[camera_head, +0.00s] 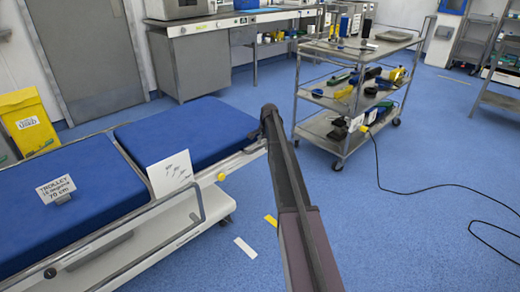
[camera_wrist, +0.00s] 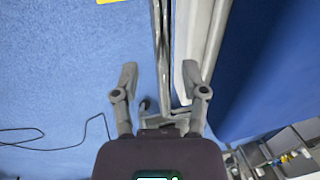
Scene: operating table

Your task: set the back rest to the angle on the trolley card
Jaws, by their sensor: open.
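The trolley has a blue mattress in two sections, a near one (camera_head: 75,205) and a far one (camera_head: 190,128); both look about flat. A card (camera_head: 57,189) on the near section reads "TROLLEY", a blurred degrees line and "70 cm". A white plate with small marks (camera_head: 170,172) stands upright by the joint between the sections. A yellow knob (camera_head: 221,177) is on the trolley's side. My gripper (camera_wrist: 160,88) is open and empty in the wrist view, above grey rails (camera_wrist: 163,45) beside blue padding (camera_wrist: 262,70). In the head view my arm hides its fingers.
A metal cart (camera_head: 345,100) with several tools stands at the back right. A black cable (camera_head: 400,190) lies on the floor. A yellow bin (camera_head: 28,122) stands at the left and a workbench (camera_head: 215,28) along the back.

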